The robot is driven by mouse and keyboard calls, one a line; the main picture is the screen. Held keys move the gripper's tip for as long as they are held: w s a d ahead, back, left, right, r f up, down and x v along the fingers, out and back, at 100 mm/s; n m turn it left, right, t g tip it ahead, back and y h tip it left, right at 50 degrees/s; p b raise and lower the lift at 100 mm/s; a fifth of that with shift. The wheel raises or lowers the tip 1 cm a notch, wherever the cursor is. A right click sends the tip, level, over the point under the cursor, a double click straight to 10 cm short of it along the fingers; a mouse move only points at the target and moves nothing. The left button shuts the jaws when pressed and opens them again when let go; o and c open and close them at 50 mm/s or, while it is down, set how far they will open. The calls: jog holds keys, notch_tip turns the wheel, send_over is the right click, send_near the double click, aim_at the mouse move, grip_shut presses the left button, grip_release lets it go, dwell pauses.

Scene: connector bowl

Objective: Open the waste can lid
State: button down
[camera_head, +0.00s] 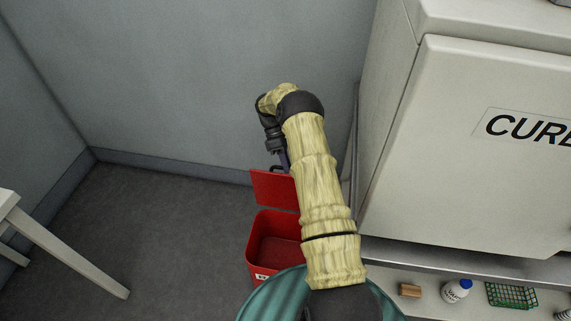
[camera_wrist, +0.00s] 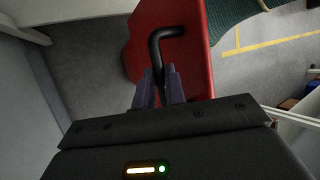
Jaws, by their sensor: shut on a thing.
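The red waste can (camera_head: 254,240) stands on the floor in the middle of the head view, partly hidden by my arm. Its red lid (camera_head: 272,188) is raised at the back, and the can's inside shows. In the wrist view the red lid (camera_wrist: 192,40) fills the upper middle, with a black bent handle (camera_wrist: 156,48) on it. My gripper (camera_wrist: 161,84) is shut on the handle's lower end between its two fingers. In the head view my gripper (camera_head: 281,162) is small and dark behind the lid's top edge.
A white cabinet (camera_head: 455,140) labelled "CURE" stands right of my arm. Below it, a shelf holds a small brown block (camera_head: 410,290), a white bottle (camera_head: 456,291) and a green basket (camera_head: 511,296). A white table (camera_head: 60,243) is at left. Grey floor (camera_head: 150,220) between is clear.

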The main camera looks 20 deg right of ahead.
jog(key=shift+s+f, duration=0.2)
jog(key=shift+f, duration=0.2)
jog(key=c, duration=1.5)
grip_release()
jog(key=shift+w+f, duration=0.1)
jog(key=shift+w, duration=0.05)
jog(key=shift+o, duration=0.2)
jog(key=shift+r, duration=0.2)
jog(key=shift+w, duration=0.1)
jog(key=v, duration=0.7)
jog(key=shift+r, duration=0.2)
jog(key=shift+w, duration=0.1)
